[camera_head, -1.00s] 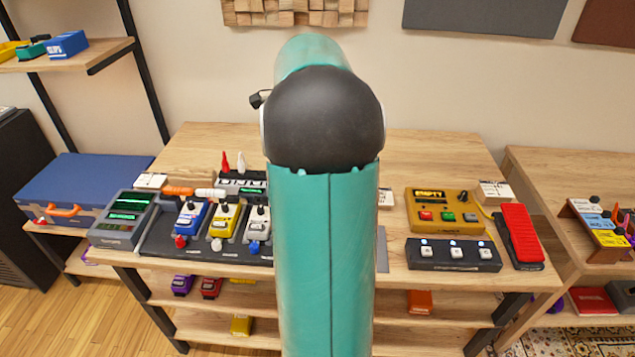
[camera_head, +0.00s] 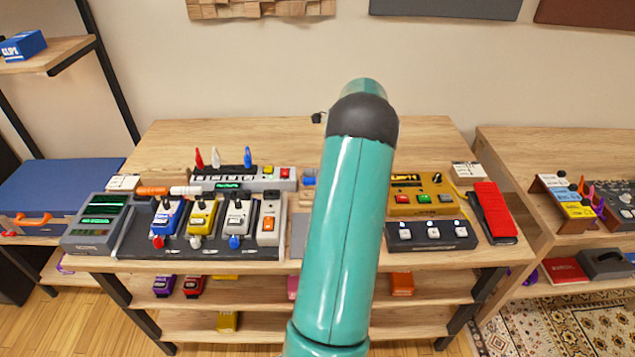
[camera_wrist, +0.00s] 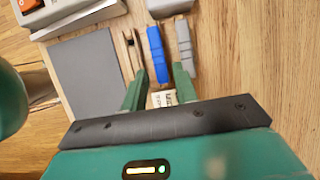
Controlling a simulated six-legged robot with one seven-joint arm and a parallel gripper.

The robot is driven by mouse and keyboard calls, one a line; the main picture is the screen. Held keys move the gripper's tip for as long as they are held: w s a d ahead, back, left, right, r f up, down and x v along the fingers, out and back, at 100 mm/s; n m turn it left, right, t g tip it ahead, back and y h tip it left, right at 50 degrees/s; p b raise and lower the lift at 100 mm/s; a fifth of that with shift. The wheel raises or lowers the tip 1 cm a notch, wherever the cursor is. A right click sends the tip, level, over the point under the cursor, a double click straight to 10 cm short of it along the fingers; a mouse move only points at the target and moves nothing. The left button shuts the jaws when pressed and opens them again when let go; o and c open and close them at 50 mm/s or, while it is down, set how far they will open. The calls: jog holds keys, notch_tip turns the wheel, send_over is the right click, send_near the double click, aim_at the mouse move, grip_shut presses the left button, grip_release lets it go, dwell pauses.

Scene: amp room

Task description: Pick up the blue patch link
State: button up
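A slim blue bar (camera_wrist: 157,53), which looks like the blue patch link, lies on the wood tabletop in the wrist view. A grey bar (camera_wrist: 186,50) lies to its right and a thin dark and brown piece (camera_wrist: 129,50) to its left. I cannot tell the height gap. In the head view my arm hides the gripper and this bar.
A grey flat pad (camera_wrist: 84,75) lies left of the bars. In the head view a pedalboard (camera_head: 135,238) with several pedals stands left, and a yellow box (camera_head: 421,199), a black footswitch (camera_head: 430,236) and a red pedal (camera_head: 492,210) stand right.

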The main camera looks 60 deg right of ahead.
jog(key=x, duration=0.5)
jog(key=shift+a+f, duration=0.15)
jog(key=shift+f, duration=0.25)
jog(key=shift+c, duration=0.2)
grip_shut()
